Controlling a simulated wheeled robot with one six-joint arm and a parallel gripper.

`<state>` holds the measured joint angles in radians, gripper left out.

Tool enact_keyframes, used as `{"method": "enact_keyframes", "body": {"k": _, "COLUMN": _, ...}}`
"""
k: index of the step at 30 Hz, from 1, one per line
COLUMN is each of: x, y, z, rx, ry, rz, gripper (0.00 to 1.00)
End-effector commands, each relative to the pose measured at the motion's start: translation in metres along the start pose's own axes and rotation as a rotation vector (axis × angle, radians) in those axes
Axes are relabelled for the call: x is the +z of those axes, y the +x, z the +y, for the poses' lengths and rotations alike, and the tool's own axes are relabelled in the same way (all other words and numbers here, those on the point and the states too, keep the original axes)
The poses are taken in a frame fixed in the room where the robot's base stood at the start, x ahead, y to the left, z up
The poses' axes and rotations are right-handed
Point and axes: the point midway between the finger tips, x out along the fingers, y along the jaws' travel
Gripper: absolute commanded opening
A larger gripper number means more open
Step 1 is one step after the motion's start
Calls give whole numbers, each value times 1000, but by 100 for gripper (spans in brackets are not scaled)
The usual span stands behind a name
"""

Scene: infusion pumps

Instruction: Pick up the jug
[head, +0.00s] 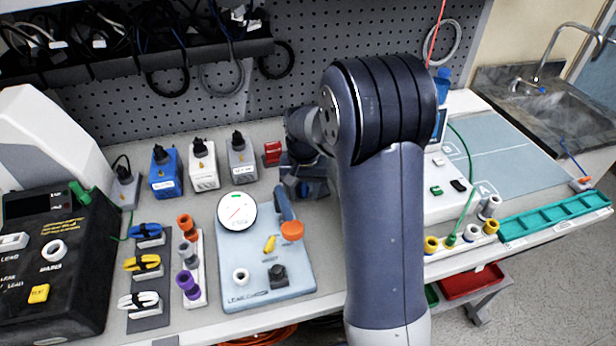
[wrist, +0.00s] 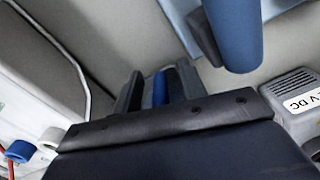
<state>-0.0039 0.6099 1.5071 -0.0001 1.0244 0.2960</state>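I cannot make out a jug for certain in either view. A small blue object (head: 442,78) shows at the back of the bench, just right of my arm, which hides most of what is behind it; I cannot tell whether it is part of the jug. My gripper (head: 308,188) is low over the bench, left of my upper arm and near a small red block. In the wrist view its dark fingers (wrist: 160,90) show beyond the black wrist edge, with blue between them. Whether that blue is finger padding or an object is unclear.
A light-blue leak checker (head: 255,293) with a dial and blue handle lies left of my arm. Blue, white and grey adapters (head: 203,166) stand behind it. A teal tray (head: 553,215) and a white device (head: 450,205) are on the right. A perforated wall closes the back.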

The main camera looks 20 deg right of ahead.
Motion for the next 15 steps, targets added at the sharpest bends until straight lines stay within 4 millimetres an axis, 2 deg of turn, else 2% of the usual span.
{"method": "enact_keyframes", "body": {"k": 6, "x": 0, "y": 1, "z": 0, "rx": 0, "ry": 0, "rz": 0, "gripper": 39}}
{"method": "enact_keyframes", "body": {"k": 15, "x": 0, "y": 0, "z": 0, "rx": 0, "ry": 0, "rz": 0, "gripper": 15}}
